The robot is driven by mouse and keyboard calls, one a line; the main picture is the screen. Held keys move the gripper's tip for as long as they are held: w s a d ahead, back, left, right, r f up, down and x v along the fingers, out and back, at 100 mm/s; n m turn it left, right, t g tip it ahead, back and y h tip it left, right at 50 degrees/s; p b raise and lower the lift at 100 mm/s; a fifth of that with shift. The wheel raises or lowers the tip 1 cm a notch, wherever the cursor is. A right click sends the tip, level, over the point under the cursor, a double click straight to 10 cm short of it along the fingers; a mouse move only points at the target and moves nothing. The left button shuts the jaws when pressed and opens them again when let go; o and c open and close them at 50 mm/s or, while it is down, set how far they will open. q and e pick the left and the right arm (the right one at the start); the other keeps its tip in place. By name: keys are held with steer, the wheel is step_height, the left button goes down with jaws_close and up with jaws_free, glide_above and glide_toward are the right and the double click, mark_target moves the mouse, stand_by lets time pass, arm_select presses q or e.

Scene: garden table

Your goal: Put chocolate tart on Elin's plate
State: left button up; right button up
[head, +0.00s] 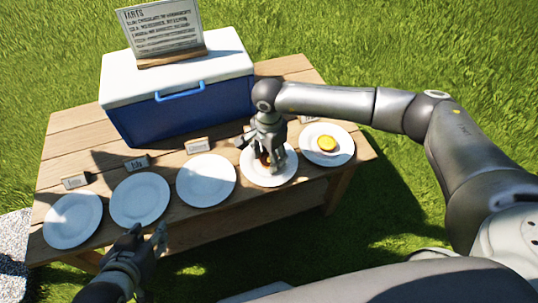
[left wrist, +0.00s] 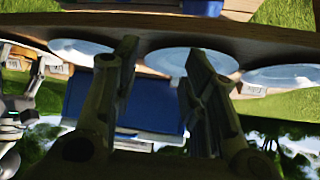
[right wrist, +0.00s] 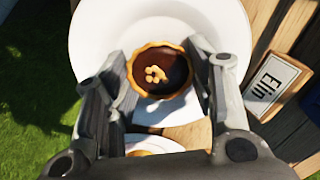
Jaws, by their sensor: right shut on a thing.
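The chocolate tart (right wrist: 160,71), a dark round tart with a golden crust and pale bits on top, sits between the fingers of my right gripper (right wrist: 157,88). The gripper is shut on it. Below it is a white plate (right wrist: 95,35), with a card (right wrist: 275,85) reading "Elin" beside it. In the head view my right gripper (head: 268,158) is over this plate (head: 285,176), the fourth from the left, and mostly hides the tart. I cannot tell whether the tart touches the plate. My left gripper (head: 143,240) is open and empty in front of the table.
The rightmost plate (head: 342,133) holds a yellow tart (head: 327,143). The three plates to the left, including the leftmost (head: 73,220), are empty. A blue cooler (head: 190,110) with a white lid and a tarts sign (head: 160,27) stands at the back of the wooden table.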

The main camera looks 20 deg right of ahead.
steer(key=shift+f, duration=0.1)
steer(key=o, duration=1)
arm_select(q)
steer(key=shift+w+d+r, duration=0.1)
steer(key=shift+w+r, duration=0.1)
steer(key=shift+w, duration=0.1)
arm_select(e)
steer(key=shift+o, duration=0.2)
arm_select(q)
steer(key=shift+s, duration=0.1)
